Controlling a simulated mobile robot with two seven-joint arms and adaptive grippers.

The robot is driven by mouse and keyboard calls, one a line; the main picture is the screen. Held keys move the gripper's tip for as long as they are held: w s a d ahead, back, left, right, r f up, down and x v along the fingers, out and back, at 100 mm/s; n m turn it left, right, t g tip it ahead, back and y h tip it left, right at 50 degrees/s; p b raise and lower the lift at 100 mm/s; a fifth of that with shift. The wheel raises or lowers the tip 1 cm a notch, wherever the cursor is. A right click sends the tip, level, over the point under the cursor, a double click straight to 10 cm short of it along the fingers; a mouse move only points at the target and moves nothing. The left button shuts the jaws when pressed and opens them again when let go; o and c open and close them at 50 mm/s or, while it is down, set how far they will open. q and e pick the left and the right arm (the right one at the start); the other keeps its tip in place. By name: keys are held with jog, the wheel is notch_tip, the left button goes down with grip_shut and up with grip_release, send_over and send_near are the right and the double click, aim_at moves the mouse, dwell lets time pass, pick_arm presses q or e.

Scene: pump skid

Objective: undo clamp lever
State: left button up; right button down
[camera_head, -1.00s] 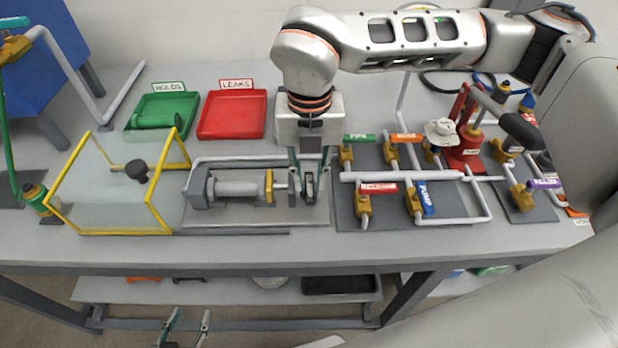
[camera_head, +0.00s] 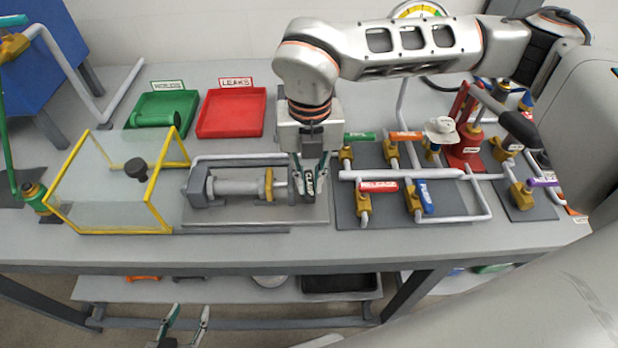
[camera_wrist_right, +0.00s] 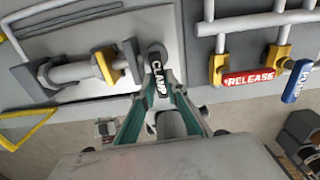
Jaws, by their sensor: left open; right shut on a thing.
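The clamp lever (camera_head: 309,184) is a dark handle with a white CLAMP label, at the right end of the clamp fixture on the bench. The fixture holds a grey cylinder (camera_head: 232,188) lying on its side. My right gripper (camera_head: 310,180) is shut on the lever from above. In the right wrist view the lever (camera_wrist_right: 158,82) sits between the fingers (camera_wrist_right: 160,110), its label facing the camera. The fingers hide part of its sides. My left gripper (camera_head: 184,325) is open and empty, low in front of the bench.
A yellow-framed clear guard (camera_head: 152,208) stands left of the fixture. Right of it are pipes with labelled valve handles, the red RELEASE (camera_head: 379,187) and blue PUMP (camera_head: 425,197) nearest. Green (camera_head: 182,104) and red (camera_head: 258,112) trays lie behind.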

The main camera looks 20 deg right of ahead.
jog(key=n, duration=0.1)
jog(key=d+n+b, duration=0.1)
jog(key=n, duration=0.1)
jog(key=shift+n, duration=0.3)
jog(key=n, duration=0.3)
jog(key=shift+w+d+n+b, duration=0.1)
jog(key=shift+d+n+b, duration=0.3)
jog(key=n, duration=0.3)
jog(key=d+n, duration=0.1)
jog(key=n, duration=0.1)
jog(key=shift+w, duration=0.4)
jog(key=n, duration=0.3)
jog(key=w+n, duration=0.1)
jog(key=n, duration=0.1)
jog(key=shift+d, duration=0.3)
jog(key=c, duration=2.3)
grip_release()
jog(key=shift+r, duration=0.15)
